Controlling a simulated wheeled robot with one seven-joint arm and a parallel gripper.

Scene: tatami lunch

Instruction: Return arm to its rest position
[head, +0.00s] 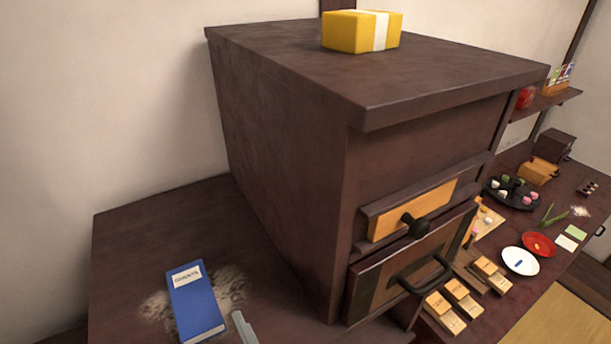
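No part of my gripper or arm can be clearly made out in the head view. A small light-grey bar (244,329) juts in at the bottom edge, just right of a blue book. Most of it is cut off, and I cannot tell what it belongs to.
A dark wooden cabinet (285,150) fills the middle, with a yellow block (346,33) on top. The blue book (194,300) lies on pale powder at lower left. A lower counter at right holds a red dish (538,244), a white plate (520,262) and several wooden blocks.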

